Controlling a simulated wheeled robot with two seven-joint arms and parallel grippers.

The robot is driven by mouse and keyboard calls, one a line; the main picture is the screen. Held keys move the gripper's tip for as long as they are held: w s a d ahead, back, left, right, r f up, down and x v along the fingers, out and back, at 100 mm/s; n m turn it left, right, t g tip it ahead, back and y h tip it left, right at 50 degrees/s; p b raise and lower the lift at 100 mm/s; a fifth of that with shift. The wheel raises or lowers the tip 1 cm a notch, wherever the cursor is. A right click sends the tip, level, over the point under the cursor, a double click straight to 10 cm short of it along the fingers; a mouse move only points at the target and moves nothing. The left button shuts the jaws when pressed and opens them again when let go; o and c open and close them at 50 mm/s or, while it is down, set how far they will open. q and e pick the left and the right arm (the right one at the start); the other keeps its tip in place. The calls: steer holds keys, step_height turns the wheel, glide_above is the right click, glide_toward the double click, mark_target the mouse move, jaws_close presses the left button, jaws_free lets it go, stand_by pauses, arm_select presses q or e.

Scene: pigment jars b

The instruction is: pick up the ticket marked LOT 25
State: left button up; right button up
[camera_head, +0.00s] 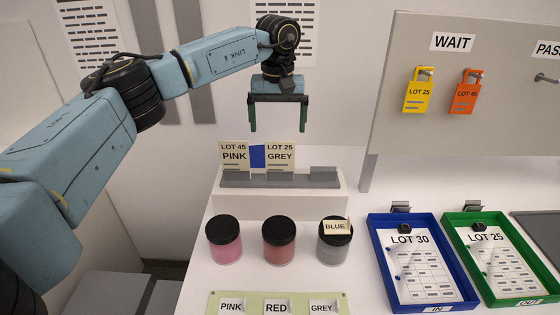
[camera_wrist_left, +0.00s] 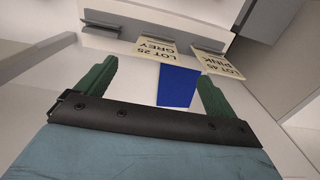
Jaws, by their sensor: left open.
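A cream card marked LOT 25 GREY (camera_head: 280,158) stands in a grey rack (camera_head: 235,181) on a white block. It also shows upside down in the left wrist view (camera_wrist_left: 154,50). A similar card marked LOT 45 PINK (camera_head: 234,158) stands to its left. A plain blue piece (camera_head: 258,156) shows between them. My right gripper is out of view.
Three black-lidded jars (camera_head: 278,245) stand before the rack. A blue tray (camera_head: 372,240) holds a LOT 30 sheet; a green tray (camera_head: 454,245) holds a LOT 25 sheet. A label strip (camera_head: 345,306) lies in front.

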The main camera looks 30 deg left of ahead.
mark_target(280, 144)
arm_select(q)
steer(key=f, duration=0.6)
steer(key=shift+d+f+p, duration=0.2)
steer(key=shift+d+p, duration=0.05)
steer(key=shift+p, duration=0.15)
steer(key=shift+c, duration=0.2)
steer(key=c, duration=1.2)
